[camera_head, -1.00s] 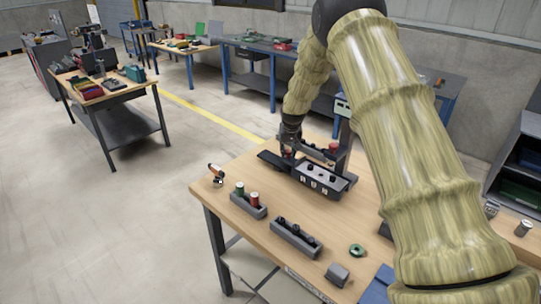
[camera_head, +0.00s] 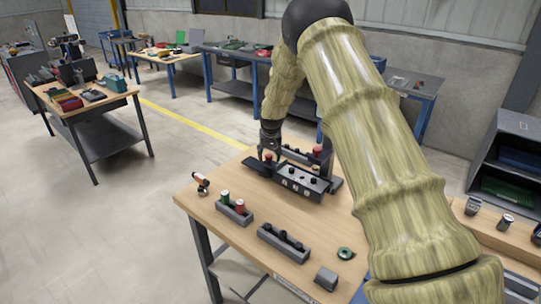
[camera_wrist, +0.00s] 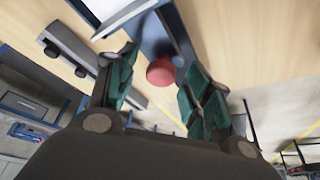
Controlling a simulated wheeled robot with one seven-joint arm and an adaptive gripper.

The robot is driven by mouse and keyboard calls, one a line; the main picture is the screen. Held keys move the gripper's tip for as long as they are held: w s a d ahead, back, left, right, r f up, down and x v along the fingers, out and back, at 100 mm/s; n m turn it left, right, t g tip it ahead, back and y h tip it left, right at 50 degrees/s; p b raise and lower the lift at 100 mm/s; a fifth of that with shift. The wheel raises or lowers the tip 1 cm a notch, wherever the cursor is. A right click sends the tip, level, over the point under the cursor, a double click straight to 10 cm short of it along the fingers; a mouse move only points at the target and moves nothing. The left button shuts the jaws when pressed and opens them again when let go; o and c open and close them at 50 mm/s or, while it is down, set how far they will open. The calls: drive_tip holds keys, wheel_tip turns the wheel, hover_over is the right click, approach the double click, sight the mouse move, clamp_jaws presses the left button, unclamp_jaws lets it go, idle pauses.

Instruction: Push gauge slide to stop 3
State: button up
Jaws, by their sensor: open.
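The dark gauge fixture (camera_head: 303,181) sits on the wooden table, with several white marks along its front face. A red knob (camera_head: 268,156) stands at its left end and shows in the wrist view as a round red cap (camera_wrist: 160,72). I take it for the knob of the gauge slide. My gripper (camera_head: 269,150) is over this left end, pointing down. In the wrist view, its green-padded fingers (camera_wrist: 158,88) are apart, with the red knob between and just beyond them. I cannot tell if either finger touches it. The slide's lower part is hidden.
A second red-topped part (camera_head: 318,151) rises at the fixture's right end. In front are a grey holder with green and red cylinders (camera_head: 234,209), a grey block with black pegs (camera_head: 284,243), a green ring (camera_head: 345,253) and a small grey block (camera_head: 326,278).

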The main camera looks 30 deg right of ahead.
drive_tip(key=v, duration=1.1)
drive_tip(key=shift+r, duration=0.2)
drive_tip(key=shift+s+d+r, duration=0.1)
